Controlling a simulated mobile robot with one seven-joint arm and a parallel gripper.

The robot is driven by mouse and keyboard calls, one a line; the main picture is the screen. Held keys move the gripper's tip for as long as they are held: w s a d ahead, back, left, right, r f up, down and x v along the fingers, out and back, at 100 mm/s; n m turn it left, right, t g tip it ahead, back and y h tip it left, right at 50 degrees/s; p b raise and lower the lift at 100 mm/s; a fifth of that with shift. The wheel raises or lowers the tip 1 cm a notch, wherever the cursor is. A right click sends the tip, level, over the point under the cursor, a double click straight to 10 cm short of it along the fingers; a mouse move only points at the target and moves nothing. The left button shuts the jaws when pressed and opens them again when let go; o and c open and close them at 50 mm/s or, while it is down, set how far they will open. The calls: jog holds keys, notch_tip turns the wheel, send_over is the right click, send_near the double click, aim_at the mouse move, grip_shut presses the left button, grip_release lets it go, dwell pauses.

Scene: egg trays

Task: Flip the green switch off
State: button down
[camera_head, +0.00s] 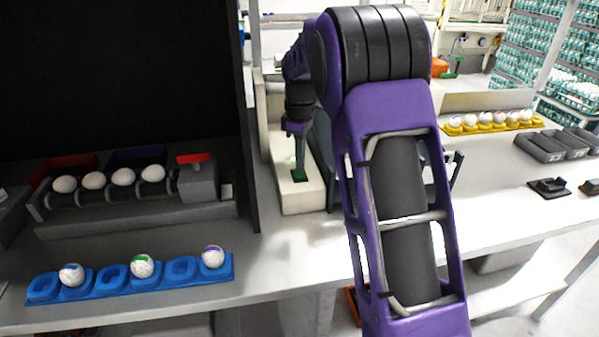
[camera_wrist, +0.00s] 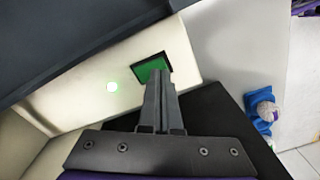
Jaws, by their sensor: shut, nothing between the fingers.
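The green switch (camera_wrist: 152,68) sits in a dark frame on a cream panel (camera_wrist: 188,72) in the wrist view. My gripper (camera_wrist: 158,74) is shut and empty, with its fingertips over the switch and covering part of it. I cannot tell whether the fingertips touch it. In the head view the green switch (camera_head: 299,176) shows small on the cream housing (camera_head: 300,203), just below my gripper. Which way the switch is tilted is not clear.
A dark partition (camera_head: 246,120) stands left of the housing. A blue egg tray (camera_head: 130,283) with several eggs lies at the front left. A yellow tray (camera_head: 453,130) with eggs and grey bins (camera_head: 540,147) are on the right. A red switch (camera_head: 194,158) is behind the blue tray.

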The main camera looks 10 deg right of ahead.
aim_at(300, 175)
jog(key=shift+f+b, duration=0.55)
jog(key=shift+f, duration=0.5)
dwell(0.4)
jog(key=shift+r, duration=0.1)
notch_tip(300, 175, up, 7)
jog(key=p, duration=0.6)
dwell(0.4)
